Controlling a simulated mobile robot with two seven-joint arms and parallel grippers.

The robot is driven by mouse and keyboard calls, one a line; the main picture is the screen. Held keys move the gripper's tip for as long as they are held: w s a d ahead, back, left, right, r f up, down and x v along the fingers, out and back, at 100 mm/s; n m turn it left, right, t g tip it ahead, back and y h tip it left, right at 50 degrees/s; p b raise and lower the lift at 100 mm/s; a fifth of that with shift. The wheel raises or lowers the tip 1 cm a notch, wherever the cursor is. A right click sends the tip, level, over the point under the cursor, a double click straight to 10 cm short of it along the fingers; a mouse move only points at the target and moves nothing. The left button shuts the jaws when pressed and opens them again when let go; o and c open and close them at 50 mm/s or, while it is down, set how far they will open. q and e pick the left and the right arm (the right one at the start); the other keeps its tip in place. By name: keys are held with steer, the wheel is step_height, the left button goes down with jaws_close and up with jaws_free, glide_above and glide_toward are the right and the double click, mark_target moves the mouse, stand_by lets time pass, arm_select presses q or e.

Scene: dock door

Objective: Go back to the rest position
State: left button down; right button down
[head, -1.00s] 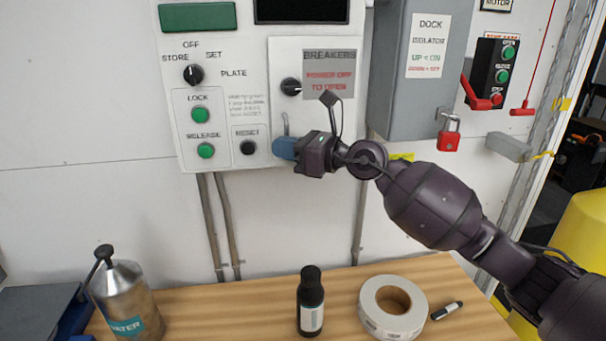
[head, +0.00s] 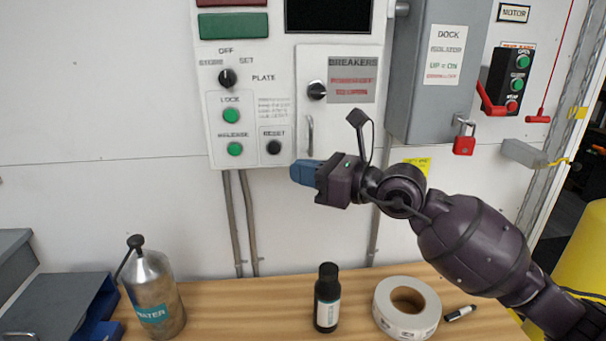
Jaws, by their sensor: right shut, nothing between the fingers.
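My right gripper (head: 303,172) reaches in from the right and points left in the head view. Its blue fingers are shut and empty. The handle is now in plain view above the fingers. I cannot tell from this view how far the fingertips are from the panel. My left gripper is not in view.
A wooden bench (head: 255,305) holds a water bottle (head: 155,295), a dark bottle (head: 327,298), a tape roll (head: 405,308) and a marker (head: 460,313). A grey isolator box (head: 432,105) with a red padlock (head: 464,145) hangs at the right. A yellow object (head: 585,250) stands far right.

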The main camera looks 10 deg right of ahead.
steer(key=s+d+r+m+t+y, duration=0.25)
steer(key=r+m+t+y, duration=0.2)
steer(key=m, duration=0.75)
steer(key=w+d+f+m+t+h, duration=0.1)
steer(key=d+f+m+t+h, duration=0.1)
steer(key=d+f+m+h, duration=0.4)
steer(key=d+f+m+t+h, duration=0.15)
steer(key=f+m+h, duration=0.25)
steer(key=f+m, duration=0.45)
steer(key=w+d+f+m+t+h, duration=0.15)
steer(key=d+f+m+h, duration=0.3)
steer(key=m, duration=0.45)
steer(key=s+d+f+m+g+h, duration=0.2)
steer(key=s+f+m, duration=0.25)
steer(key=f, duration=0.45)
steer(key=s+d+f+m+g+h, duration=0.1)
steer(key=s+f+m+g, duration=0.15)
steer(key=s+f, duration=0.45)
steer(key=s+d+f+m+g+h, duration=0.1)
steer(key=s+f+m, duration=0.1)
steer(key=s+f, duration=0.5)
steer(key=s+d+f+m+g+h, duration=0.1)
steer(key=s+f+m, duration=0.1)
steer(key=s+f, duration=0.4)
steer(key=shift+s+d+f+g, duration=0.25)
steer(key=shift+s+f+g, duration=0.15)
steer(key=shift+s, duration=0.05)
